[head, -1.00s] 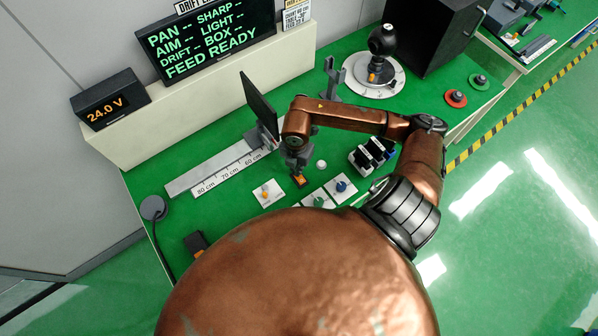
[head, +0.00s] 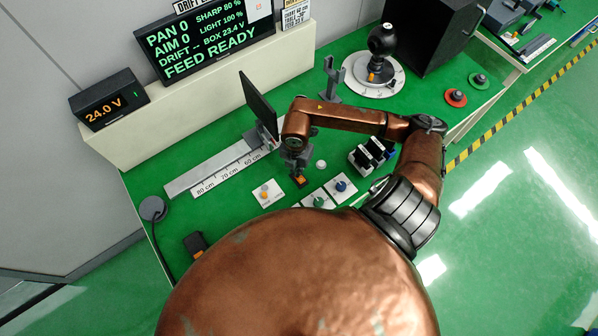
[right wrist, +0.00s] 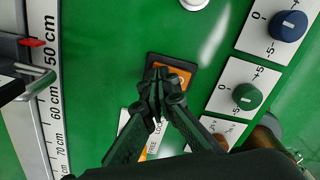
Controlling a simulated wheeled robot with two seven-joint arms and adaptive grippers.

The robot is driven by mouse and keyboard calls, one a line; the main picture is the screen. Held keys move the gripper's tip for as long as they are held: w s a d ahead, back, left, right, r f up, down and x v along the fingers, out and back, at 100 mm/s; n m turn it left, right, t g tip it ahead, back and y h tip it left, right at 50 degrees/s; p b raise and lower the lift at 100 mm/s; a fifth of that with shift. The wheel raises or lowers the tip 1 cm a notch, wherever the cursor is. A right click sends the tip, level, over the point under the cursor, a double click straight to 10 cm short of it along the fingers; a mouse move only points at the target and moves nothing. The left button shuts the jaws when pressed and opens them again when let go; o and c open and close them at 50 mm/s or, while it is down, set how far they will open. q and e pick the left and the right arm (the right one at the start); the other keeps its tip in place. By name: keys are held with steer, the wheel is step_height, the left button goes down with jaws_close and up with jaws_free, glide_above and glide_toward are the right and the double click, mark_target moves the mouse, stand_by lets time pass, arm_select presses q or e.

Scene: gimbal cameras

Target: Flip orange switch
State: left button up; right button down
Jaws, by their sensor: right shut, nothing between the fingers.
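The orange switch (right wrist: 180,76) is a rocker in a dark rectangular frame on the green bench. It also shows in the head view (head: 301,181), partly covered by the gripper. My right gripper (right wrist: 158,76) is shut and empty, pointing down at the switch. Its fingertips cover the left part of the switch in the right wrist view and seem to touch it or hover just above; I cannot tell which. The visible orange face carries a dark marking. My left gripper is not in view.
Beside the switch are a white plate with an orange knob (head: 264,194), a green knob (right wrist: 246,97) and a blue knob (right wrist: 288,26). A scale rail (head: 213,172) and an upright dark panel (head: 259,105) stand behind. A lit display (head: 215,38) is at the back.

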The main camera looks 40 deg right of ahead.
steer(key=shift+r+p, duration=2.4)
steer(key=shift+r, duration=1)
steer(key=shift+f, duration=0.1)
